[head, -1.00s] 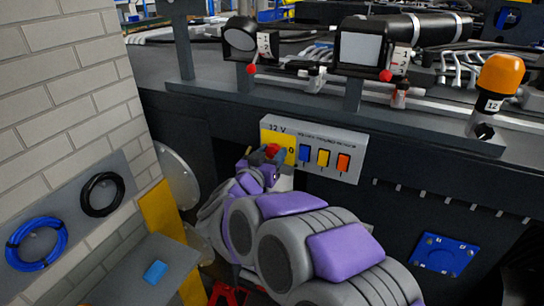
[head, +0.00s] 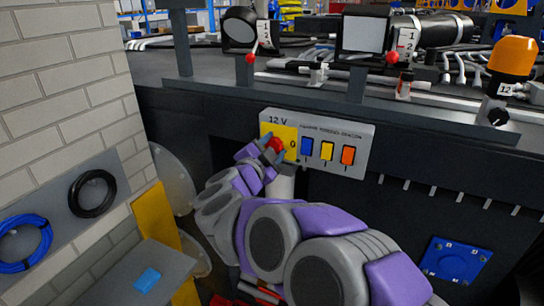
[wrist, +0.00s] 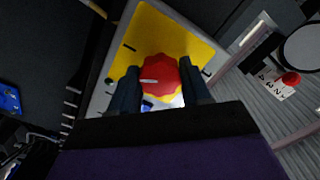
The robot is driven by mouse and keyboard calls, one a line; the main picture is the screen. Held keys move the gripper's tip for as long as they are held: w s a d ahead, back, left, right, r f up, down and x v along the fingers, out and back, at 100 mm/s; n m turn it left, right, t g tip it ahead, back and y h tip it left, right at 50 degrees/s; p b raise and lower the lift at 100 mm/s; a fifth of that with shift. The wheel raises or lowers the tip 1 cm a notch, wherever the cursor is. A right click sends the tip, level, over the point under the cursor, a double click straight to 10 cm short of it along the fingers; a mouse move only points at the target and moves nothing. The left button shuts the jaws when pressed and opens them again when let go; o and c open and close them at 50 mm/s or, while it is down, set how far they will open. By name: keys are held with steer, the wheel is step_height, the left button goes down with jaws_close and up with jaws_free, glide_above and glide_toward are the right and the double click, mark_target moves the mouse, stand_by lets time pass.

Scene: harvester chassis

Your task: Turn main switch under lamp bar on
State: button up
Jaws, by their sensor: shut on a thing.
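The main switch is a red scalloped knob (head: 276,145) on a yellow plate (head: 290,132) at the left end of the grey 12 V panel (head: 365,130), below the lamp bar (head: 300,103). My gripper (head: 272,149) is at the knob, with its fingers on either side. In the wrist view the red knob (wrist: 163,76) sits between the two dark fingers (wrist: 157,88), which are shut on it. A pale mark runs across the knob. Part of the knob's near edge is hidden by the gripper.
Blue (head: 307,147), yellow (head: 327,151) and orange (head: 348,155) switches sit on the panel just right of the knob. Lamps with red-tipped levers (head: 392,57) and an orange beacon (head: 512,55) stand above. A brick wall (head: 65,80) is at left.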

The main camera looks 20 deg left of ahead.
steer(key=m+b, duration=0.2)
steer(key=m, duration=0.1)
steer(key=m+b, duration=0.2)
steer(key=shift+a+f, duration=0.1)
steer(key=shift+f, duration=0.15)
steer(key=shift+m, duration=0.3)
steer(key=o, duration=1.1)
steer(key=shift+r, duration=0.1)
steer(key=shift+c, duration=0.2)
steer(key=shift+s, duration=0.15)
steer(key=s+a, duration=0.1)
steer(key=s, duration=1.6)
steer(key=shift+a, duration=0.2)
steer(key=shift+w+b, duration=0.1)
steer(key=shift+b, duration=0.2)
